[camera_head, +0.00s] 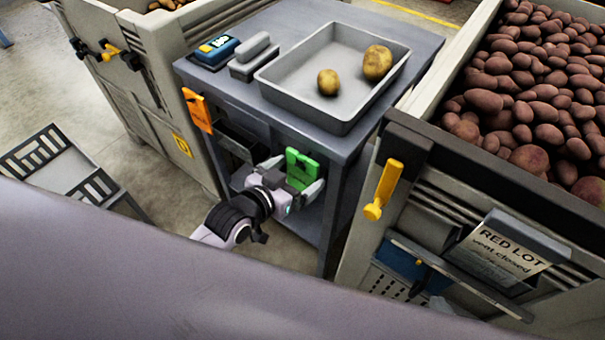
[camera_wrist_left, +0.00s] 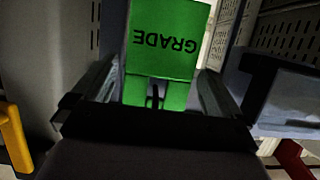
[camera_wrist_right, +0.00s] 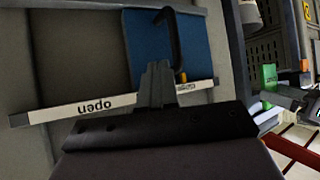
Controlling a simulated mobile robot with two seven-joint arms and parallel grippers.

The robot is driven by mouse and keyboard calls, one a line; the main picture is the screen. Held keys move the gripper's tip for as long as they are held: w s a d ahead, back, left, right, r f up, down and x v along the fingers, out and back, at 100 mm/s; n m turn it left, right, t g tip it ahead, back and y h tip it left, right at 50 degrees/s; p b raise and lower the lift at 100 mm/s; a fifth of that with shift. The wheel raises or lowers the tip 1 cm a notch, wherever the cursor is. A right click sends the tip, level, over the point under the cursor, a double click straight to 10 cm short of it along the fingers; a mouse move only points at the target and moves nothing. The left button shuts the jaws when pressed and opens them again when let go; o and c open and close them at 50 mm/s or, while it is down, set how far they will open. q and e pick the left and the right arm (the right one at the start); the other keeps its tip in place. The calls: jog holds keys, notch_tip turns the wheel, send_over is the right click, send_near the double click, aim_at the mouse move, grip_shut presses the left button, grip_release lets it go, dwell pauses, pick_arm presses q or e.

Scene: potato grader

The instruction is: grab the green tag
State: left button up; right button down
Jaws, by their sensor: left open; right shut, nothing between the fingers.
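The green tag (camera_head: 301,166) hangs at the front of the grey workbench, below its top. My left gripper (camera_head: 292,180) is open, with one finger on each side of the tag. In the left wrist view the tag (camera_wrist_left: 165,40) reads "GRADE" upside down and its lower part lies between the open fingers; I cannot tell if they touch it. The tag also shows at the right edge of the right wrist view (camera_wrist_right: 270,77). My right gripper (camera_wrist_right: 157,86) is shut and empty, in front of a bin's slide marked "open"; I cannot make it out in the head view.
An orange tag (camera_head: 198,110) hangs left of the green one. On the workbench (camera_head: 300,18) is a grey tray (camera_head: 280,88) with two potatoes. The right bin has a yellow handle (camera_head: 383,190) and a "RED LOT vent closed" card (camera_head: 503,252). Another bin stands at left.

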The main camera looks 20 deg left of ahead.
pick_arm(q)
jog(key=shift+w+d+f, duration=0.15)
jog(key=shift+w+f, duration=0.1)
jog(key=shift+w, duration=0.25)
jog(key=c, duration=0.8)
jog(key=shift+r, duration=0.1)
jog(key=shift+c, duration=0.2)
